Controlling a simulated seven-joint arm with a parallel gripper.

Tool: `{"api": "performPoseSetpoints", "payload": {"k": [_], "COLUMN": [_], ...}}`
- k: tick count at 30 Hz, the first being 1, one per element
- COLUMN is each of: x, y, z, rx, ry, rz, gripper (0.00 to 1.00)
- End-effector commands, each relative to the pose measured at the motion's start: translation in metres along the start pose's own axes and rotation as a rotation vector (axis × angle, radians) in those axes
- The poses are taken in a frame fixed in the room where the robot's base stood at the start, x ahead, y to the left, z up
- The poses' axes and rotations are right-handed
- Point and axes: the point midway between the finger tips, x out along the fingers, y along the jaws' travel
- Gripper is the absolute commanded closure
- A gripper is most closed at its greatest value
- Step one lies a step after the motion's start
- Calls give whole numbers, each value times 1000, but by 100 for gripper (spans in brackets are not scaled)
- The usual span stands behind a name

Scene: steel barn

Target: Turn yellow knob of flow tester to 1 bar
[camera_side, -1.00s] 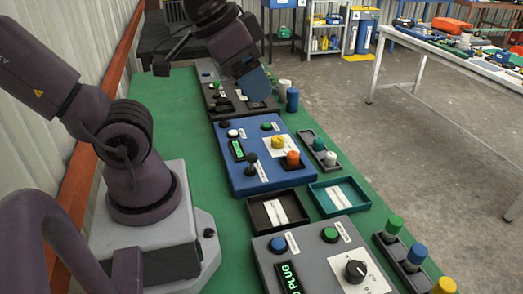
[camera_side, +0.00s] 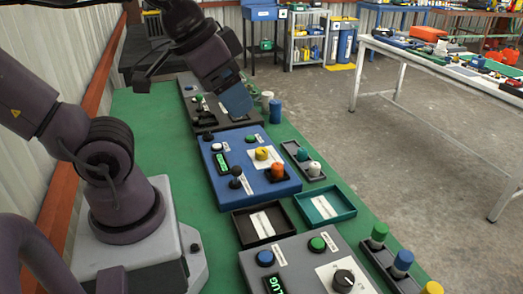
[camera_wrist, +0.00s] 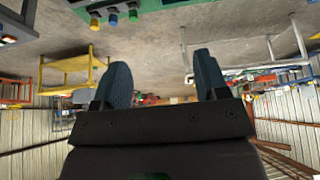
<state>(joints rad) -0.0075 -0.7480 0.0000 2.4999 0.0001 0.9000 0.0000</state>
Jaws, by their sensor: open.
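A blue panel (camera_side: 222,182) on the green bench carries a yellow knob (camera_side: 263,153) on a white dial plate. Its green display (camera_side: 222,162) is too small to read, and so are the dial marks. An orange plug (camera_side: 277,171) stands in front of the knob, and dark and white buttons sit at the panel's left. My gripper (camera_side: 238,100) is above the far end of the bench, over the dark panel behind the blue one, and apart from the knob. In the wrist view its two blue fingers (camera_wrist: 163,82) stand apart with nothing between them. The knob cannot be made out there.
A dark panel (camera_side: 187,91) lies beyond the blue one. A black tray (camera_side: 242,231) and a teal tray (camera_side: 308,219) lie nearer, before a grey panel (camera_side: 252,267) with a black knob. Racks of coloured plugs line the right edge. Green bench is bare at left.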

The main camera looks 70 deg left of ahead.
Motion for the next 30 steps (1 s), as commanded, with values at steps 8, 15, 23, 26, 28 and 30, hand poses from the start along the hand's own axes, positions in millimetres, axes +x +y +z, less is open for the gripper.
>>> {"api": "performPoseSetpoints", "payload": {"k": [8,15,23,26,28,30], "x": [44,103,182,209,223,233], "y": [-36,-103,-196,-228,-245,-260], "z": [-10,-35,-32,-26,-25,-29], "rx": [-164,-321,-393,-380,-356,-312], "ry": [-216,-388,-517,-543,-547,-537], "rz": [-37,-51,-60,-61,-61,-62], "gripper": [33,33,33,33,33,33]}}
